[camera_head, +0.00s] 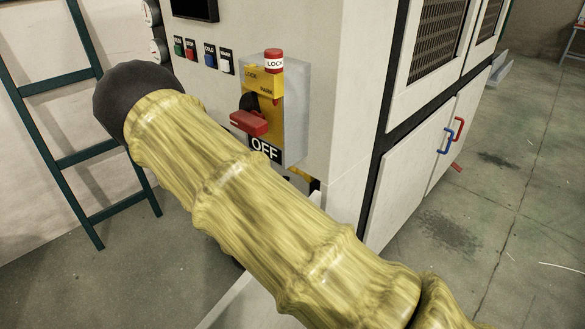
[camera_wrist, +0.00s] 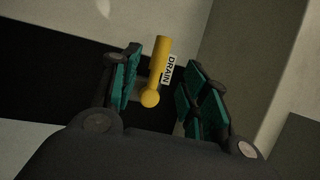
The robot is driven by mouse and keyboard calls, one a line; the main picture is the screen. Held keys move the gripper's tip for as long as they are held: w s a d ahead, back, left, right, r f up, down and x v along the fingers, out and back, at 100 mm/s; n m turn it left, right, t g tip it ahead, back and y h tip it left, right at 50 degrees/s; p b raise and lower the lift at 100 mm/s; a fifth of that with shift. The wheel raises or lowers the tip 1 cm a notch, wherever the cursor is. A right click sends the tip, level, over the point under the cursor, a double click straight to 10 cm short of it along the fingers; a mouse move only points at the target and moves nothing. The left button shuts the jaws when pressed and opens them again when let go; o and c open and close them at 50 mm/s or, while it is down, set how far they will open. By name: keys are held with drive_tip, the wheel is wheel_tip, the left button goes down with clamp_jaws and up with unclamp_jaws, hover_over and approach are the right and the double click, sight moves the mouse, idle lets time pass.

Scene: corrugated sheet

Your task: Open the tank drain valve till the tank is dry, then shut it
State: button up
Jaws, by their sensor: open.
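The drain valve's yellow lever (camera_wrist: 160,68) shows in the wrist view, with a round yellow end toward me. A white label reading DRAIN (camera_wrist: 169,70) is right beside it. My gripper (camera_wrist: 158,82) is open, with its teal-padded fingers on either side of the lever. I see gaps on both sides of the lever, so it does not look gripped. The tank and its water level cannot be made out. In the head view my yellow-sleeved arm crosses the middle, and my gripper is hidden there.
A grey control cabinet (camera_head: 352,60) carries a red rotary switch (camera_head: 249,122) marked OFF, a red lock (camera_head: 274,62) and several push buttons (camera_head: 209,54). A green ladder (camera_head: 65,80) leans at the left. The cabinet door has red and blue handles (camera_head: 459,128). The floor at the right (camera_head: 500,200) is open.

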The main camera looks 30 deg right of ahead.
sight(290, 170)
drive_tip(key=x, duration=0.9)
drive_tip(key=shift+w+d+r+p, duration=0.15)
drive_tip(key=shift+w+d+p, duration=0.05)
drive_tip(key=shift+w+p, duration=0.1)
drive_tip(key=shift+c, duration=0.2)
clamp_jaws()
